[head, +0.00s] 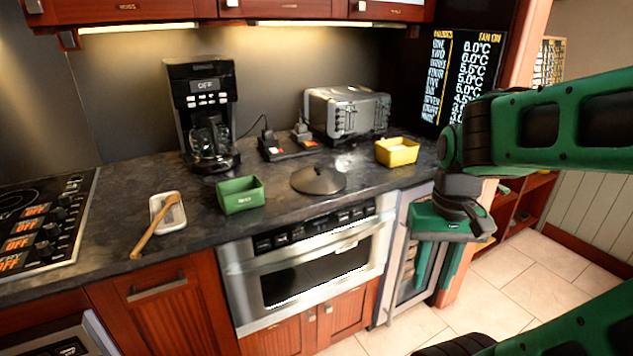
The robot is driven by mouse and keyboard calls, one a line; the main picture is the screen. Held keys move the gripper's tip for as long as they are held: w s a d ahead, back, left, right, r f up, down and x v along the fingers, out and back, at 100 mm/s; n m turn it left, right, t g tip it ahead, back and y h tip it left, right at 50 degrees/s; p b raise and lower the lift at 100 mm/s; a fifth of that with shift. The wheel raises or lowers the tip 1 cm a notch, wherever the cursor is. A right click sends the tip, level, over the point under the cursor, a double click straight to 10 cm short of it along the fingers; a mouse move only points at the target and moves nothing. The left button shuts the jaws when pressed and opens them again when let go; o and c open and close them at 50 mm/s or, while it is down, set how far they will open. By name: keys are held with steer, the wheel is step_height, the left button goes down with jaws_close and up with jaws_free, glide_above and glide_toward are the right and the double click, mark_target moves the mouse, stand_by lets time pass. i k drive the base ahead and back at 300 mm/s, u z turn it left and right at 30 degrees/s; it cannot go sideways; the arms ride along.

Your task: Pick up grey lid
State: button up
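The grey lid (318,181) is a round, dark, shallow cone with a small knob on top. It lies on the dark countertop, behind the front edge above the microwave drawer. My gripper (437,280) is at the right, in front of the counter and below its top, well apart from the lid. Its green fingers point down with a gap between them, and nothing shows between them. The fingertips are partly hard to tell from the cabinet behind.
A green box (241,196) stands left of the lid, and a yellow box (397,152) right of it. Behind are a toaster (346,113), a black device (288,146) and a coffee maker (205,115). A wooden spoon (150,238) rests on a white dish (166,208). The microwave drawer (240,268) is closed.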

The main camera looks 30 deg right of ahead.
mark_target(318, 179)
steer(key=z, duration=0.05)
steer(key=i, duration=1)
steer(key=u, duration=0.05)
